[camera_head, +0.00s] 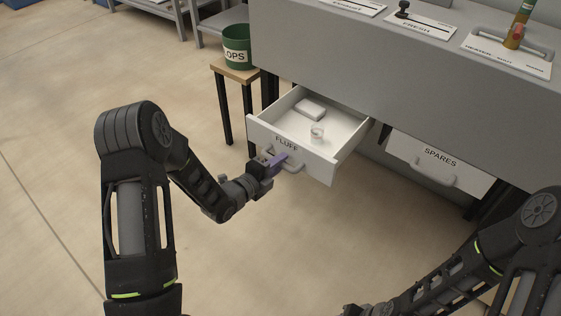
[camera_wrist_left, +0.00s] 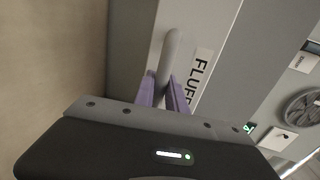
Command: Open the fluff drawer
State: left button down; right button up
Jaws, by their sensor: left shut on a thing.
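The white drawer labelled FLUFF (camera_head: 320,165) is pulled out from under the grey counter, with its inside showing. A white block (camera_head: 311,107) and a small clear cup (camera_head: 317,131) lie in it. My left gripper (camera_head: 283,161) is shut on the handle of the drawer front. In the left wrist view the purple fingers of the left gripper (camera_wrist_left: 166,92) stand on either side of the handle (camera_wrist_left: 169,60), beside the FLUFF label. My right arm shows at the lower right; its gripper (camera_head: 357,310) is at the bottom edge, too cut off to tell its state.
A closed-looking SPARES drawer (camera_head: 438,160) sits to the right under the grey counter (camera_head: 400,75). A green bin (camera_head: 236,48) stands on a small wooden stool (camera_head: 232,74) at the left. The floor before the drawer is clear.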

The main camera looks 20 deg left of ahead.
pick_arm(q)
jog(key=c, duration=1.4)
grip_release()
jog(key=shift+s, duration=0.1)
jog(key=p+v, duration=0.1)
jog(key=v, duration=0.6)
jog(key=shift+s+a, duration=0.1)
jog(key=shift+s, duration=0.2)
